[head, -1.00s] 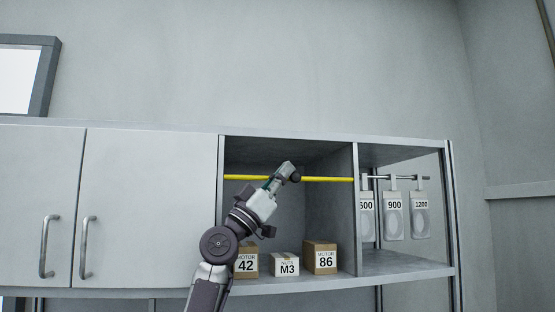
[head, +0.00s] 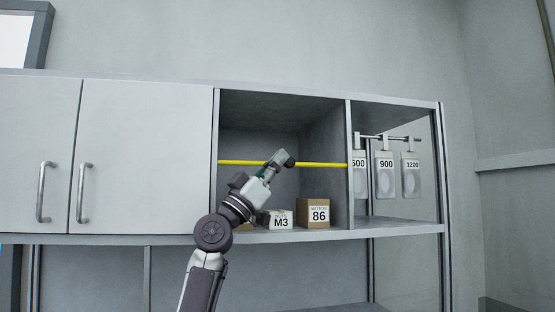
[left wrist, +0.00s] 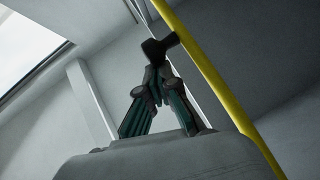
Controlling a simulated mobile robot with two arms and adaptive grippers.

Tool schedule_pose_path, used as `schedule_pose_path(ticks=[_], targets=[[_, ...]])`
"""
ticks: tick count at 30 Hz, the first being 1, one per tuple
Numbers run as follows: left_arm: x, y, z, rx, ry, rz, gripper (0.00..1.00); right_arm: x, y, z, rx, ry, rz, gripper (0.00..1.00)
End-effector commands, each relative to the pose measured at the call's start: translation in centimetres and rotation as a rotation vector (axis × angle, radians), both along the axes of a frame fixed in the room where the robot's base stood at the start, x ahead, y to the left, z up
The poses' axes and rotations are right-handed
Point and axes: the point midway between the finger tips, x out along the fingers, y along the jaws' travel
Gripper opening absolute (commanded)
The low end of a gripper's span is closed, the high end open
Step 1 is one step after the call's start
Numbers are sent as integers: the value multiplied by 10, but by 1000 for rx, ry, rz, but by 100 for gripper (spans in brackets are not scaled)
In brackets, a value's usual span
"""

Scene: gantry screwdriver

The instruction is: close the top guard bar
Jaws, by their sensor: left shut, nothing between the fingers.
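The yellow top guard bar (head: 317,165) runs level across the open cabinet bay, about halfway up the opening. My left gripper (head: 284,158) is shut and empty, its tip overlapping the bar near mid-span. In the left wrist view the bar (left wrist: 205,70) runs diagonally just right of the shut fingertips (left wrist: 160,46). The tips look very close to it; I cannot tell for certain whether they touch. My right gripper is not in view.
Closed doors (head: 145,150) lie left. Labelled hanging packs (head: 384,176) are in the right bay.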

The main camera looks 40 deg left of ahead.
Motion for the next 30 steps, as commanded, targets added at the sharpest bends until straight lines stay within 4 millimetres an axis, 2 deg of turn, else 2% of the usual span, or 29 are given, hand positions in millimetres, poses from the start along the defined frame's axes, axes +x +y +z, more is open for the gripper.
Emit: schedule_pose_path(ticks=[1, 3, 9, 12, 17, 30], targets=[[1, 0, -29, 0, 1, -1, 0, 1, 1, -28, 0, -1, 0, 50], [1, -1, -49, 0, 1, -1, 0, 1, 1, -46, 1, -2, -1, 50], [0, -1, -96, 1, 1, -1, 0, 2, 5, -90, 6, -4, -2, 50], [0, 0, -110, 1, -1, 0, 0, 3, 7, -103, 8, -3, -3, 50], [0, -1, -118, 2, 0, 1, 0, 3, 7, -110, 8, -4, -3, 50], [1, -1, -115, 2, 3, -1, 0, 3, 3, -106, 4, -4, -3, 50]])
